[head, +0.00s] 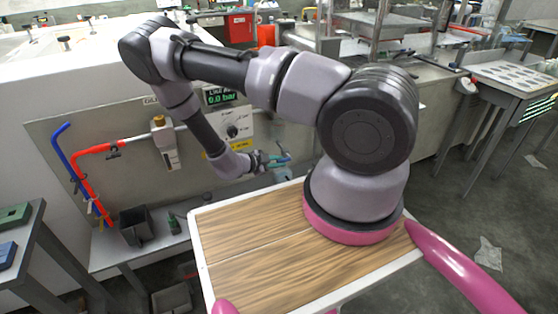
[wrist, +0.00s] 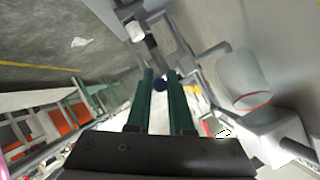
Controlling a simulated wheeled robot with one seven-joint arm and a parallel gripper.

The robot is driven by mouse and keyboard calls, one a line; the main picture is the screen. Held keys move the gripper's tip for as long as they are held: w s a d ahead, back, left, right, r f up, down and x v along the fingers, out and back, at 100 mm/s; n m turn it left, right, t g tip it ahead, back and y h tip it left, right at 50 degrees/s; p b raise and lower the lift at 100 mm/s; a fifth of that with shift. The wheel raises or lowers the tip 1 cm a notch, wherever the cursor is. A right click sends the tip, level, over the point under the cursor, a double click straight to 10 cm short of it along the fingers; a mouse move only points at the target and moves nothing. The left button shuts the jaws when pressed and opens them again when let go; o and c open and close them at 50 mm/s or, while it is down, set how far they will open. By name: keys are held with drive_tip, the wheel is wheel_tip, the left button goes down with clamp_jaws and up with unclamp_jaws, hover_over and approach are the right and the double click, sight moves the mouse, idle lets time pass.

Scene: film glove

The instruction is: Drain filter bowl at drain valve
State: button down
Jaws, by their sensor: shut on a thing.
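My gripper (head: 281,160) is in front of the grey panel, just beyond the wooden deck. In the wrist view its two green fingers (wrist: 161,88) close on a small dark blue knob (wrist: 160,85), which looks like the drain valve. A clear bowl with a red ring (wrist: 248,84), apparently the filter bowl, is to the right of the fingers in the wrist view. In the head view a pale teal piece (head: 283,174) shows just below the gripper, partly hidden. I cannot tell whether the bowl holds liquid.
A display (head: 219,96) on the panel reads 0.0 bar, above a dial (head: 235,128). A dark cup (head: 136,226) stands on the low bench. My deck fills the lower middle.

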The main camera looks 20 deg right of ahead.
drive_tip(key=shift+f+h, duration=0.2)
drive_tip(key=shift+h, duration=0.2)
drive_tip(key=c, duration=0.8)
unclamp_jaws()
drive_tip(key=v, duration=1)
drive_tip(key=shift+a, duration=0.35)
drive_tip(key=shift+s, duration=0.15)
